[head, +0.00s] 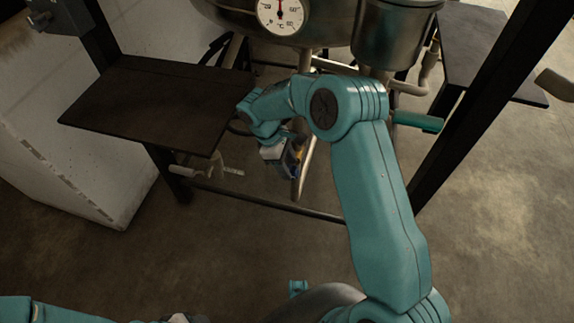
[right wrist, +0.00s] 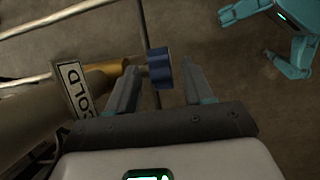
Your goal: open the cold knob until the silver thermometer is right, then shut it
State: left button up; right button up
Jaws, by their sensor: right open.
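The blue cold knob (right wrist: 160,68) sits on a brass valve stem, beside a tag reading "COLD" (right wrist: 75,88). In the right wrist view my right gripper (right wrist: 161,76) is open, with its fingers on either side of the knob. I cannot tell whether either finger touches it. In the head view my right gripper (head: 288,160) is small and partly hidden by my own arm. The silver-rimmed dial thermometer (head: 282,14) is at the top of the head view, cut by the frame. Its red needle points about straight up. My left gripper cannot be made out.
A dark shelf (head: 150,100) stands to the left of the valve. A steel vessel (head: 395,35) and pipes are behind and above. A teal lever handle (head: 418,121) lies to the right. A dark frame post (head: 490,95) slants down at right.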

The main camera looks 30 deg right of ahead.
notch_tip(320, 180, up, 19)
jog(key=p, duration=0.4)
jog(key=shift+f, duration=0.2)
